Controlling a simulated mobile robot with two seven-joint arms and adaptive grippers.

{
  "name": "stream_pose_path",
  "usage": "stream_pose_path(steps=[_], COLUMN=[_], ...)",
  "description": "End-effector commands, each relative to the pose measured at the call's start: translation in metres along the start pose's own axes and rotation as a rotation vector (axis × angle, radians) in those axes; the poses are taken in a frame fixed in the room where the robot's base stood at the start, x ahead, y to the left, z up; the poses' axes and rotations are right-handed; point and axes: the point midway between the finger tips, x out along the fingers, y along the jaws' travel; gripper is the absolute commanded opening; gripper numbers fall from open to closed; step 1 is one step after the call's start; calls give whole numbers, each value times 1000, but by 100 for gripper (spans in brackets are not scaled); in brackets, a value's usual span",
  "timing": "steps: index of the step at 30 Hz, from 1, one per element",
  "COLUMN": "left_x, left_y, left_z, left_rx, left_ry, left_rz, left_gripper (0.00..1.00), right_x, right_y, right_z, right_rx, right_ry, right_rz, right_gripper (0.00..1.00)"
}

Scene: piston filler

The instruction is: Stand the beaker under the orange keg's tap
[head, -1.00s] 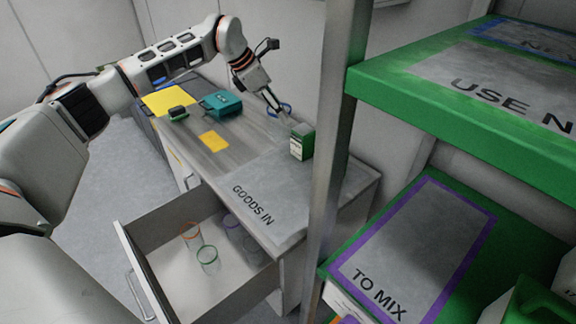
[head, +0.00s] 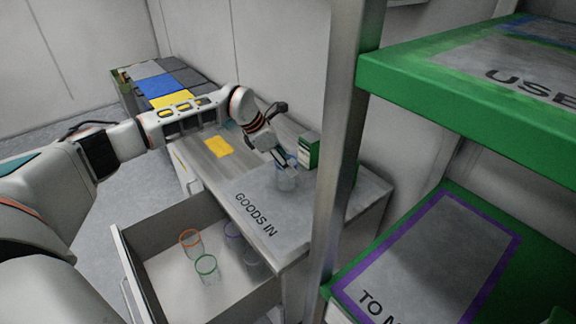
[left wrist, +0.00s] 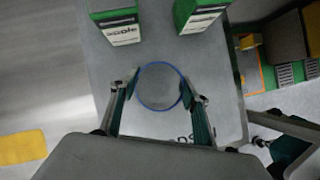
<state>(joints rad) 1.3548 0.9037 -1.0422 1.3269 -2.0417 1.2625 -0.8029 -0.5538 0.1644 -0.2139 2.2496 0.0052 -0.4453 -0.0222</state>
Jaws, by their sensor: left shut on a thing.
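A clear beaker with a blue rim (head: 287,182) is held by my left gripper (head: 284,160) over the grey GOODS IN end of the counter. In the left wrist view, the two fingers of my left gripper (left wrist: 160,95) close on opposite sides of the blue-rimmed beaker (left wrist: 160,108), seen from above with its round mouth open. I cannot tell whether its base touches the counter. I cannot make out the orange keg or its tap in either view.
A green and white carton (head: 308,153) stands just behind the beaker. The open drawer (head: 165,290) holds several clear beakers, one orange-rimmed (head: 190,242), one green-rimmed (head: 207,270). A metal post (head: 340,130) and green shelves (head: 450,95) stand right of the counter. A yellow mat (head: 219,147) lies left.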

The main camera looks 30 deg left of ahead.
Motion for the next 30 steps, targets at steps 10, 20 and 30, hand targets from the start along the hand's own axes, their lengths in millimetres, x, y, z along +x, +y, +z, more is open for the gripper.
stream_pose_path(steps=[10,20,30], left_x=[9,12,4], left_y=[0,0,1], left_z=[-5,-7,-4], left_rx=[0,0,1], left_ry=[-1,0,-2], left_rz=[1,0,3], left_gripper=[21,63,63], right_x=[-1,0,0], right_y=[0,0,1], right_z=[-7,-5,-9], right_rx=[0,-1,-3], right_ry=[13,10,16], right_rz=[-1,-2,0], right_gripper=[40,40,40])
